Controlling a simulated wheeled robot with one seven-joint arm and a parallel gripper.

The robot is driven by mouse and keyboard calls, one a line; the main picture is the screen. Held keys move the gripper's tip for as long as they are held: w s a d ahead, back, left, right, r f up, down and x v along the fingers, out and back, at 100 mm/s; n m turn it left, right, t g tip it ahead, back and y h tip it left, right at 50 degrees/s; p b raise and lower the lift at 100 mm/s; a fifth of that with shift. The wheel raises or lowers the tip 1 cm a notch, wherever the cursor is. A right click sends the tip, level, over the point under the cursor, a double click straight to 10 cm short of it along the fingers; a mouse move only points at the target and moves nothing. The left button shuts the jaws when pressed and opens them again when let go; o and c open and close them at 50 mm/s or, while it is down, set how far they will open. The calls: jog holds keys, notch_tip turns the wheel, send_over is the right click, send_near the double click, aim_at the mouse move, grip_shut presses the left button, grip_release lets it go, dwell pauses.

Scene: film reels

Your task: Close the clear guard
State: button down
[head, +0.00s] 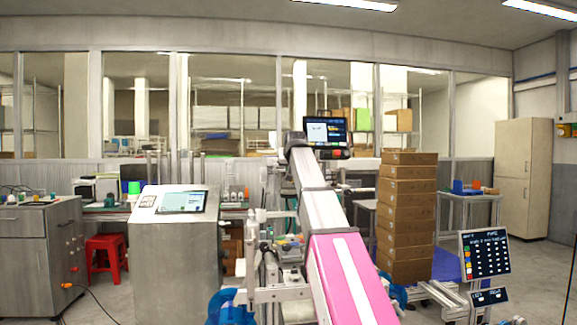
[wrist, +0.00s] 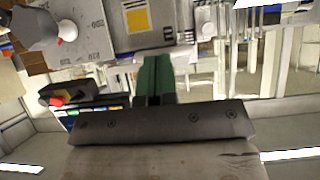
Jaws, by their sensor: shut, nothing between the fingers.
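I cannot make out the clear guard for certain in either view; a see-through panel is hard to tell from the background. In the wrist view my gripper (wrist: 157,62) shows as dark green fingers, shut and empty, pointing up the picture. A grey panel with a yellow square label (wrist: 137,20) lies beyond the fingertips. I see no contact with it. My gripper is not clearly visible in the head view.
A tall stack of brown boxes (head: 406,215) stands right of the machine. A grey console (head: 167,255) and a red stool (head: 106,258) are to the left. A second screen (head: 485,254) is at the lower right. Open floor shows at the far right.

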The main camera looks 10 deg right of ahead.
notch_tip(320, 180, down, 13)
dwell(0.3)
jog(key=shift+r, duration=0.1)
jog(key=shift+r, duration=0.1)
